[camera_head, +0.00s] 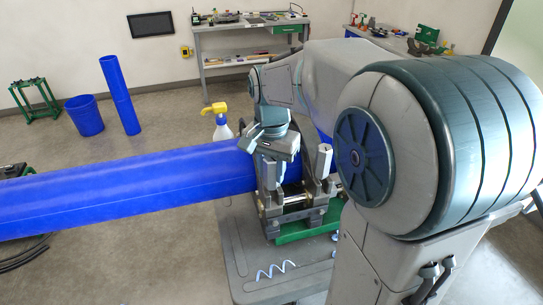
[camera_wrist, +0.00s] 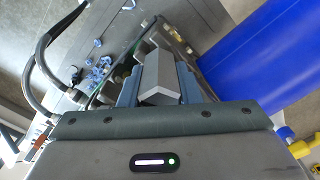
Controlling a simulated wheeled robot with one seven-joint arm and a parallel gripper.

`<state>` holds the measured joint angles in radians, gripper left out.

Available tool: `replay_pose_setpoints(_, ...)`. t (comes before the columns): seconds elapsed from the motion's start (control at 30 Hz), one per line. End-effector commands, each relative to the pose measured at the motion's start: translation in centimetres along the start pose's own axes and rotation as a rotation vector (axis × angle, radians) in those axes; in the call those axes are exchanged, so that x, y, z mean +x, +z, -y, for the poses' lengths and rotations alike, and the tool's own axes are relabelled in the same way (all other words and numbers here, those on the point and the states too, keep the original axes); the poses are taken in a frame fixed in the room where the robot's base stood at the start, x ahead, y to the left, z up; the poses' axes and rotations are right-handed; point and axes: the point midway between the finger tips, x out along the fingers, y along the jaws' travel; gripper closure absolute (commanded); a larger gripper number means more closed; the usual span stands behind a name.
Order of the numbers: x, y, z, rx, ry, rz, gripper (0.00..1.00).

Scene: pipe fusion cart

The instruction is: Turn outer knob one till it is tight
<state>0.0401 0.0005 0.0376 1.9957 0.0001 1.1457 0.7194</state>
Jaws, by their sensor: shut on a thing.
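My gripper (camera_wrist: 157,84) is shut on a grey, block-shaped knob (camera_wrist: 160,78) in the wrist view, with a blue-grey finger on each side of it. In the head view my gripper (camera_head: 268,150) is at the clamp, above the near side of the blue pipe, and hides the knob it holds. The grey pipe clamp (camera_head: 292,201) stands around the blue pipe (camera_head: 130,186). A second, light grey upright knob (camera_head: 324,160) stands to the right on the clamp. I cannot tell how tight the held knob is.
The clamp sits on a grey cart (camera_head: 245,262) with a green part (camera_head: 300,231) and curled shavings (camera_head: 277,271). A spray bottle (camera_head: 221,122) with a yellow head stands behind the pipe. The blue pipe also fills the right of the wrist view (camera_wrist: 270,55). Hoses (camera_wrist: 40,60) run at its left.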

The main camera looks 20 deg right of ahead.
Motion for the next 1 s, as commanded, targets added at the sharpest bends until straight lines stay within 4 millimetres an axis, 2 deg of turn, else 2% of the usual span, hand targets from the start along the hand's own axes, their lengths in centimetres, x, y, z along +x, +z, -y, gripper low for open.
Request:
replay_pose_setpoints(0.37,-0.09,-0.04,0.03,0.054,-0.002,-0.002,0.93)
replay_pose_setpoints(0.7,-0.09,-0.03,0.03,0.296,-0.002,-0.002,0.93)
replay_pose_setpoints(0.9,-0.08,-0.04,0.03,0.305,-0.002,-0.002,0.93)
replay_pose_setpoints(0.93,-0.08,-0.04,0.03,0.305,-0.002,-0.002,0.67)
replay_pose_setpoints(1.0,-0.08,-0.03,0.03,0.305,-0.002,-0.002,0.48)
